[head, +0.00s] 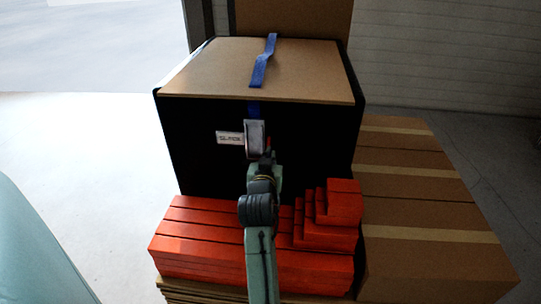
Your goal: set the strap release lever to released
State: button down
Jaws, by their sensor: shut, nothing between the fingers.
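A blue strap (263,62) lies over the cardboard top of a large black-sided box. A short piece of blue strap (253,109) shows on the front face, just above a grey metal buckle with the strap release lever (254,133). A small red part shows at the buckle's lower right. My gripper (266,158) is shut and empty in front of the buckle's lower end. My arm hides what lies behind it, and I cannot tell whether the gripper touches the lever. The lever's exact angle is too small to tell.
A white label (229,138) is left of the buckle. The black box (200,150) stands behind stacked orange-red blocks (195,245), which step up at the right. Cardboard cartons (430,215) stand at the right. The floor at the left (80,150) is clear.

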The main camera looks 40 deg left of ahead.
jog(key=shift+w+f, duration=0.2)
jog(key=shift+f, duration=0.1)
jog(key=f+b, duration=0.1)
jog(key=b, duration=0.1)
jog(key=t+b, duration=0.1)
jog(key=b, duration=0.1)
jog(key=shift+w+a+f+b, duration=0.2)
jog(key=shift+f+b, duration=0.2)
jog(key=shift+r, duration=0.1)
